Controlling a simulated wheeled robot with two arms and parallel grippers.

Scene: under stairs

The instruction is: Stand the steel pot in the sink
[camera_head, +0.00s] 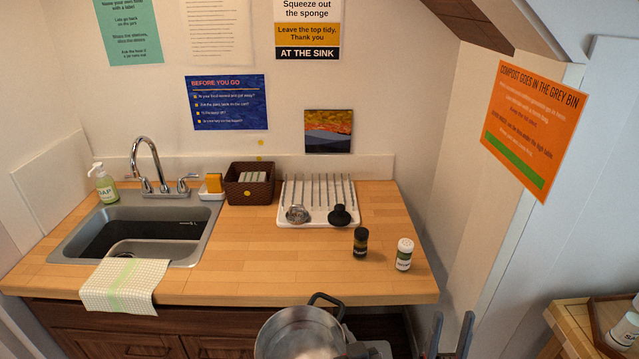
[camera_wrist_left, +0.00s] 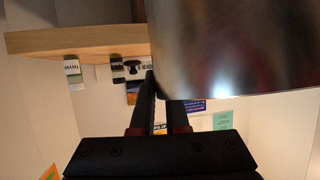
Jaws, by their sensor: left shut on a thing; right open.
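The steel pot (camera_head: 286,335) is at the bottom middle of the head view, in front of the counter, with a dark loop handle on its far side. My left gripper (camera_head: 365,350) is at the pot's right side, shut on it. In the left wrist view the pot's shiny wall (camera_wrist_left: 240,45) fills the upper right, beside the fingers (camera_wrist_left: 162,100). The exact grip point is hard to see. My right gripper (camera_head: 450,335) is open and empty, right of the pot. The sink (camera_head: 208,228) is set into the counter at the left, with a rounded steel-rimmed shape in its near part.
A checked towel (camera_head: 122,287) hangs over the sink's front edge. The tap (camera_head: 150,165) and soap bottle (camera_head: 103,185) stand behind. A basket (camera_head: 236,191), dish rack (camera_head: 290,216), dark jar (camera_head: 360,243) and white-capped jar (camera_head: 404,255) stand right of the sink. The counter's front middle (camera_head: 280,270) is clear.

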